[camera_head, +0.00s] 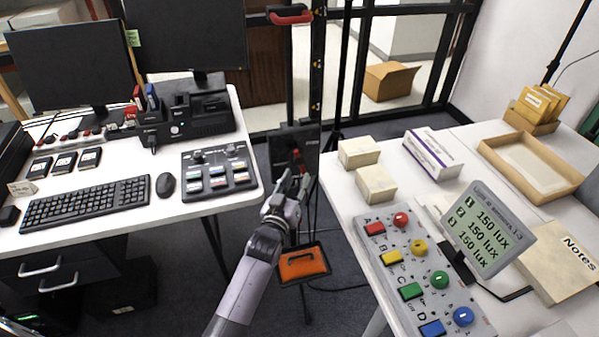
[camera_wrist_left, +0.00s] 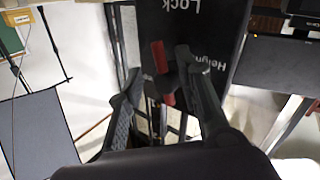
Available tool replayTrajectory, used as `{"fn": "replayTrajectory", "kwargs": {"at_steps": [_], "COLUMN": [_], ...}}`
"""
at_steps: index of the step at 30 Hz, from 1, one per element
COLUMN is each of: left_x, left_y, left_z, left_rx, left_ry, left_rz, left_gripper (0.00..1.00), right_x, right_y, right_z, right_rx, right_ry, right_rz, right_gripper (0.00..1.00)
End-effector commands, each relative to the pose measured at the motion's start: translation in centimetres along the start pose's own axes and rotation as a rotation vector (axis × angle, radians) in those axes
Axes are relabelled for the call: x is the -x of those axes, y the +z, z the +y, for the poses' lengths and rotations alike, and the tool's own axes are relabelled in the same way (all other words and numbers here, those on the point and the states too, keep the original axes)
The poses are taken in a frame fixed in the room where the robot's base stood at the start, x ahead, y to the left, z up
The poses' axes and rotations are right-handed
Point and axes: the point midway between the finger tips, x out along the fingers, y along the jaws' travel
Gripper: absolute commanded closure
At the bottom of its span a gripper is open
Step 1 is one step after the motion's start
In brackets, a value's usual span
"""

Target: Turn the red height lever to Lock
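The red height lever (camera_head: 296,156) sits on a dark panel (camera_head: 308,139) on the stand between the two tables. In the left wrist view the lever (camera_wrist_left: 160,57) shows as a red bar lying roughly along the panel (camera_wrist_left: 225,35), its middle partly covered by dark parts. The panel carries the words "Lock" and "Height", seen upside down, the second partly hidden by a finger. My left gripper (camera_head: 291,184) is just in front of the panel with its fingers apart. In the wrist view the fingers (camera_wrist_left: 155,75) are on either side of the lever; contact is unclear. My right gripper is not in view.
An orange tray (camera_head: 303,265) hangs low beside my left forearm. The left table (camera_head: 110,212) holds a keyboard and control box. The right table (camera_head: 345,195) holds boxes, a coloured button panel (camera_head: 410,262) and a lux display. A red handle (camera_head: 290,17) is higher on the stand.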

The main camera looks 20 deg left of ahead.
Motion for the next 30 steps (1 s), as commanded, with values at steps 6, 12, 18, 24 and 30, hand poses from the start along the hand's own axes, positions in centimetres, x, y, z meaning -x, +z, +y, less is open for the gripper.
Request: {"fn": "replayTrajectory", "kwargs": {"at_steps": [6, 12, 18, 24, 30], "left_x": [-2.8, -3.5, -3.5, -3.5, -3.5], "left_y": [0.0, 0.0, 0.0, 0.0, 0.0], "left_z": [0.0, 0.0, 0.0, 0.0, 0.0], "left_rx": [0.002, 0.001, 0.001, 0.001, 0.001], "left_ry": [0.000, 0.000, 0.000, 0.000, 0.000], "left_rz": [0.001, 0.000, 0.000, 0.000, 0.000], "left_gripper": [0.68, 0.68, 0.68, 0.79, 0.92], "right_x": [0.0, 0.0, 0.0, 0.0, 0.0], "right_y": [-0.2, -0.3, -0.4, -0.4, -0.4], "right_z": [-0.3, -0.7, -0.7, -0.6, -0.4], "right_rx": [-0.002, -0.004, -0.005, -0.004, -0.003], "right_ry": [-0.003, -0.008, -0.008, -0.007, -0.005], "right_rz": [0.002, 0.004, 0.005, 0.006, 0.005], "right_gripper": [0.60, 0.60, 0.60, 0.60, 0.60]}}
